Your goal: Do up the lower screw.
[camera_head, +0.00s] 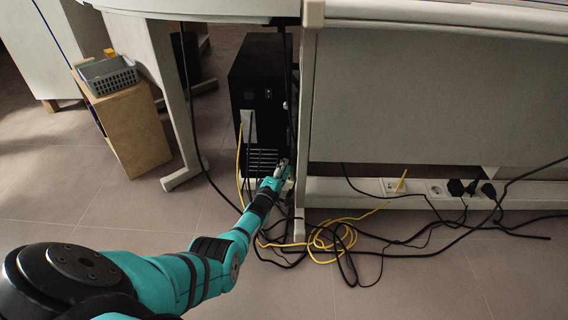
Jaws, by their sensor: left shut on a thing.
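A black computer tower (262,95) stands upright on the floor under the desk, its rear with ports and vents facing me. My left arm reaches in from the lower left. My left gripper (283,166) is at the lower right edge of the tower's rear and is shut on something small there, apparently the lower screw. The fingers hide the screw, so its head and how far it sits in cannot be seen. No upper screw can be made out at this size. My right gripper is out of view.
A desk leg (304,130) stands close to the right of the gripper. A yellow cable (330,243) and several black cables lie looped on the floor. A power strip (425,187) runs along the right. A grey basket (107,76) sits on a wooden box (136,128).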

